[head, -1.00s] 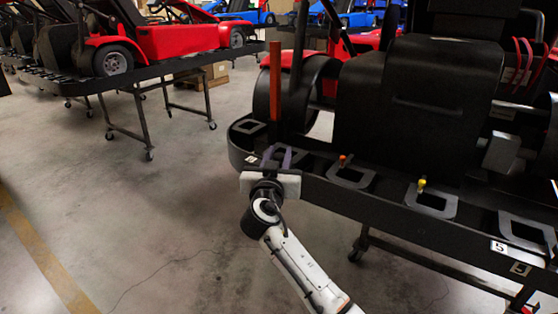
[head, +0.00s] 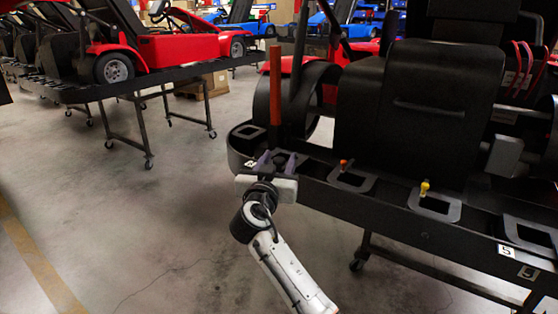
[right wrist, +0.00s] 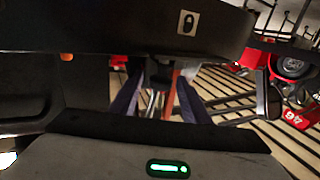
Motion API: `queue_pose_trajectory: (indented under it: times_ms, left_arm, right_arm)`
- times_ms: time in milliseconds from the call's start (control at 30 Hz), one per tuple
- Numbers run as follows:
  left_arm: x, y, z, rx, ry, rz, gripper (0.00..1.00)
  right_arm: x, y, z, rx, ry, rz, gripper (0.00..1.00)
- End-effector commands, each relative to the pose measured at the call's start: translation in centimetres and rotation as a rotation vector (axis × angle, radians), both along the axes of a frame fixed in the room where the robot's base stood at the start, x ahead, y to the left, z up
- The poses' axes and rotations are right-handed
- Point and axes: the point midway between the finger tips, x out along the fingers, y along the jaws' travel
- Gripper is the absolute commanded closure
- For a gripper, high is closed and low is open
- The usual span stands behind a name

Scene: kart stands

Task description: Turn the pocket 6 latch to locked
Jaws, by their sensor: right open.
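My right gripper (head: 278,162) is open at the front left of the black kart stand (head: 390,212), its two purple fingers pointing toward the tray edge. In the right wrist view its fingers (right wrist: 158,95) stand apart around a dark block (right wrist: 160,73) and an orange-red bar behind it. I cannot tell whether the block is the pocket 6 latch or whether the fingers touch it. A padlock label (right wrist: 188,23) shows on the dark panel above. My left gripper is out of view.
An upright orange-red post (head: 276,85) stands behind the gripper. Along the tray are grey pocket frames, an orange peg (head: 343,164), a yellow peg (head: 424,188) and a label 5 (head: 507,251). A red kart (head: 165,45) is at the left. The floor between is clear.

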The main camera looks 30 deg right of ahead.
Motion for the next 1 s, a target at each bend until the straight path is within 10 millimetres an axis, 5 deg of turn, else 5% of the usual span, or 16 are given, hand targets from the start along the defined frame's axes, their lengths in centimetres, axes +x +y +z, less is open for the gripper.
queue_pose_trajectory:
  times_ms: [500, 1000]
  left_arm:
    - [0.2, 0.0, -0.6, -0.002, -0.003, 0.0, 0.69]
    - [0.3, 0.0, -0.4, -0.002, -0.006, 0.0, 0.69]
  right_arm:
    - [-6.1, 6.4, -0.2, 0.003, 0.001, 0.001, 0.57]
    - [-6.9, 7.2, 0.0, 0.001, 0.001, 0.0, 0.57]
